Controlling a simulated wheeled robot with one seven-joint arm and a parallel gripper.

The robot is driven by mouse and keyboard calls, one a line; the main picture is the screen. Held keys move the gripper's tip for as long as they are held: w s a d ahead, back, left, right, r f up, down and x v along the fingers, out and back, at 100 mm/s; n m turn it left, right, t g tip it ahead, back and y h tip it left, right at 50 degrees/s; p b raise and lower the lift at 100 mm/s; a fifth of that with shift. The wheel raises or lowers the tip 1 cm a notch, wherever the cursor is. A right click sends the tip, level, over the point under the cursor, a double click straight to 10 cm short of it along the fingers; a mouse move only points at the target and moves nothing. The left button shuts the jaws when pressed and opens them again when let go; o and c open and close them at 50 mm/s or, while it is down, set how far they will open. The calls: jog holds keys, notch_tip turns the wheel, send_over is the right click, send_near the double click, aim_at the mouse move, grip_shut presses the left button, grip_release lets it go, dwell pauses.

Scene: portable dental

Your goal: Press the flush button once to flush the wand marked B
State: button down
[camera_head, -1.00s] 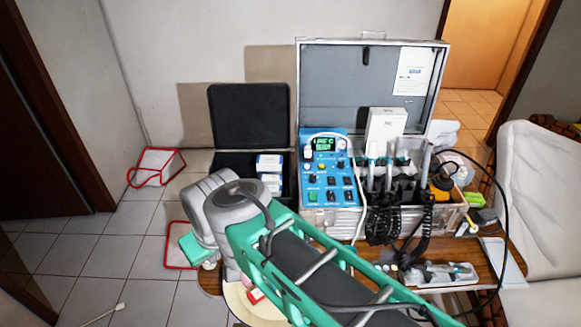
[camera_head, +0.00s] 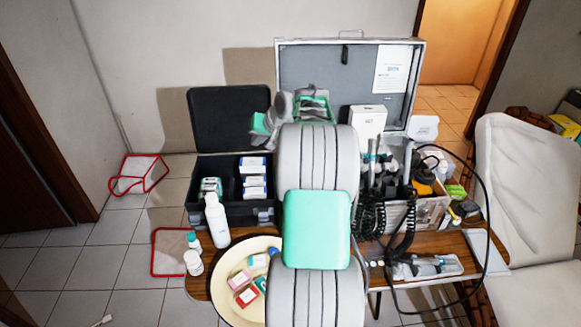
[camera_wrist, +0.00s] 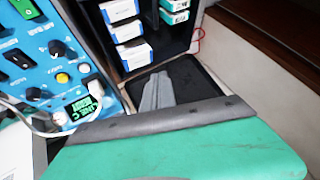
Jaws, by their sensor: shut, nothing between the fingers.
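The blue control panel (camera_wrist: 35,60) shows at the left of the wrist view, with knobs, switches, a round yellow button (camera_wrist: 62,77) and a lit green display (camera_wrist: 86,110) that seems to read LINE C. I cannot read which button is flush. In the head view my arm hides the panel. My gripper (camera_wrist: 165,76) is shut and empty, its grey tips pointing past the panel, apart from it. In the head view my gripper (camera_head: 268,122) is in front of the open lid. The wands (camera_head: 377,160) stand in the case to the right; their marks are not legible.
A black case (camera_head: 229,213) with small boxes stands left of the metal case, whose lid (camera_head: 310,65) is up behind my gripper. A white bottle (camera_head: 217,220), a round tray (camera_head: 232,304) and a hanging cable (camera_head: 487,200) are nearby.

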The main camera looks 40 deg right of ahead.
jog(key=s+d+f+m+t, duration=0.1)
jog(key=s+d+f+m, duration=0.1)
jog(key=d, duration=1)
notch_tip(320, 180, down, 2)
jog(key=shift+s+d+f+h, duration=0.2)
jog(key=shift+s+d+h, duration=0.15)
jog(key=shift+s, duration=0.25)
jog(key=shift+w+d+f+b, duration=0.1)
jog(key=shift+f+b, duration=1.25)
jog(key=shift+f, duration=0.85)
jog(key=shift+w+f+b, duration=0.1)
jog(key=shift+f+b, duration=1.2)
jog(key=shift+f, duration=0.9)
jog(key=shift+f+b, duration=0.3)
jog(key=shift+f, duration=0.1)
jog(key=shift+f+b, duration=0.3)
jog(key=shift+f, duration=0.2)
jog(key=shift+r, duration=0.15)
jog(key=shift+r+p, duration=0.45)
jog(key=shift+r, duration=0.25)
